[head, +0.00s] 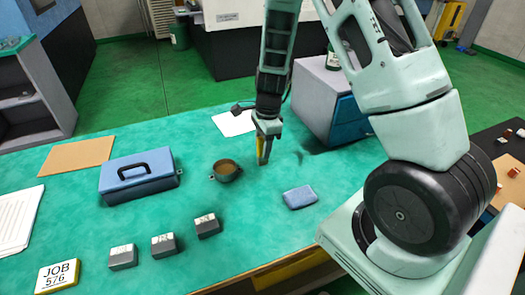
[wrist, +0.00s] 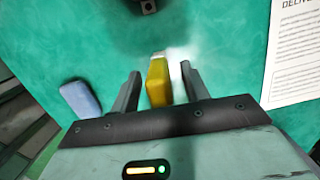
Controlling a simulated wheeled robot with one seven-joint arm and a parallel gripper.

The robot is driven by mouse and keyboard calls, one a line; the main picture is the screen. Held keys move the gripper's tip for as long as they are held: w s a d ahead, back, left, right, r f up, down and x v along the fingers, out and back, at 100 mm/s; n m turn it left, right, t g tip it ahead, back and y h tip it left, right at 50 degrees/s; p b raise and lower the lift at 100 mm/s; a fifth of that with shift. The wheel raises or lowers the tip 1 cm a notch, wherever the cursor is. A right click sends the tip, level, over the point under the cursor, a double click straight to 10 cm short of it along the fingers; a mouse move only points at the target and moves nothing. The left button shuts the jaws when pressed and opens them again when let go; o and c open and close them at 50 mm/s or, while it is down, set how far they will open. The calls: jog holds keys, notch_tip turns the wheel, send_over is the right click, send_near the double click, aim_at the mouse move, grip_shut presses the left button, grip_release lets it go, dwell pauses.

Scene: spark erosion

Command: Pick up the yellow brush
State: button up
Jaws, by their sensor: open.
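The yellow brush (wrist: 158,82) shows in the wrist view between the two fingers of my gripper (wrist: 160,72). It has a yellow body and a pale tip pointing away from the palm. There are gaps on both sides, so the fingers are open around it and not closed on it. In the head view my gripper (head: 264,158) points down over the green bench top, right of the round pot. Only a bit of yellow shows beside the fingers there, and the rest of the brush is hidden.
The green bench (head: 235,235) also holds a round pot (head: 226,171), a blue toolbox (head: 138,180), a blue pad (head: 300,197), several small grey blocks (head: 165,245) and a white sheet (head: 234,122). A drawer cabinet (head: 322,98) stands behind to the right.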

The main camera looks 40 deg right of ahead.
jog(key=shift+a+f, duration=0.1)
jog(key=shift+f, duration=0.8)
jog(key=shift+c, duration=0.3)
grip_shut()
notch_tip(320, 180, up, 10)
jog(key=shift+p, duration=0.35)
